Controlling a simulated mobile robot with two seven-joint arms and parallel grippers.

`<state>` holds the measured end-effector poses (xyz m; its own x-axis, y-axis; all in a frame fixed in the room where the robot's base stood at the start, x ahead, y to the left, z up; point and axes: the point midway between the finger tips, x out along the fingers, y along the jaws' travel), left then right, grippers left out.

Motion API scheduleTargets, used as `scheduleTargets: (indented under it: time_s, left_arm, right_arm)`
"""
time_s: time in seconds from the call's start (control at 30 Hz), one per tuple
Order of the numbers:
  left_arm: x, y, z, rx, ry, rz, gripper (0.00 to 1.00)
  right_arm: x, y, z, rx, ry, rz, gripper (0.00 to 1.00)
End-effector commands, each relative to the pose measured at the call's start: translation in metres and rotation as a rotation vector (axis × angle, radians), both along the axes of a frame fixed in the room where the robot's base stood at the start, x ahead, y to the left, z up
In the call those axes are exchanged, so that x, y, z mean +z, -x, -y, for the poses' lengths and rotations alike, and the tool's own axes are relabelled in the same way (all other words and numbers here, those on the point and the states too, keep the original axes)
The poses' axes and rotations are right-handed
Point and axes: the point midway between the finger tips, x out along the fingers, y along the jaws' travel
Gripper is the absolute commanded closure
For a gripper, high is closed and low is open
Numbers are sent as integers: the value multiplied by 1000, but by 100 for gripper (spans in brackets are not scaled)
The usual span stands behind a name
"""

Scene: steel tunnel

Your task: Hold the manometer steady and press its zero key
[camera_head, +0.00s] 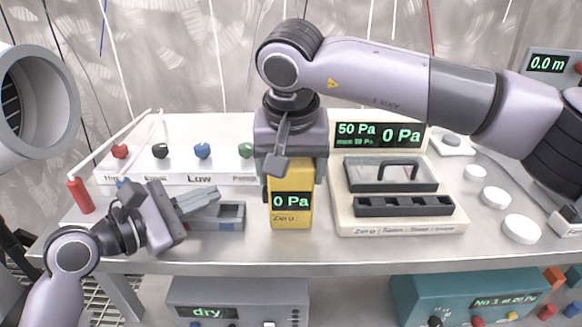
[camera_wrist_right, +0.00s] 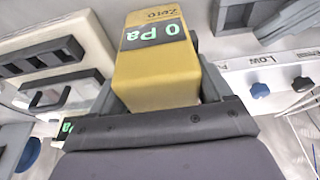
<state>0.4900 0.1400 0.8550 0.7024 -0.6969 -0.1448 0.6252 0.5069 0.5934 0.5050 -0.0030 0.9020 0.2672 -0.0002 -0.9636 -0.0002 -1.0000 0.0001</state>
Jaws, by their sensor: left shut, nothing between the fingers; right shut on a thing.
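The yellow manometer (camera_head: 291,219) stands upright near the front of the bench, and its display reads 0 Pa. A "Zero" label shows on its front below the display. My right gripper (camera_head: 292,172) is shut on the manometer from above, with a finger on each side. The right wrist view shows the manometer (camera_wrist_right: 150,85) between the fingers, its display and "Zero" label in sight. My left gripper (camera_head: 208,202) is shut and empty, to the left of the manometer and apart from it. Its fingers point right, over a grey holder (camera_head: 232,222).
A white valve panel (camera_head: 170,178) with coloured knobs stands behind at left. A pale stand (camera_head: 400,222) with dark trays and a display of 50 Pa and 0 Pa is at right. White discs (camera_head: 521,229) lie further right. A red cylinder (camera_head: 80,195) stands at far left.

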Motion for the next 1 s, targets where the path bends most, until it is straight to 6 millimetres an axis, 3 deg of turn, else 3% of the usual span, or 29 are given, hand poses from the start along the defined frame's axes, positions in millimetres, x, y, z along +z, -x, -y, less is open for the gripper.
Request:
scheduleTargets:
  time_s: [0.17,0.2,0.23,0.57,1.0]
  left_arm:
    - [0,0,0,-1,1,1,100]
    - [0,0,0,-1,1,1,100]
    - [0,0,0,-1,1,1,100]
    - [0,0,0,-1,1,1,100]
    - [0,0,0,-1,1,1,100]
  right_arm:
    - [1,0,0,0,-1,2,57]
    - [1,0,0,0,-1,2,11]
    - [1,0,0,0,-1,2,2]
    - [7,1,0,0,-1,3,0]
    - [88,24,-1,1,-2,4,0]
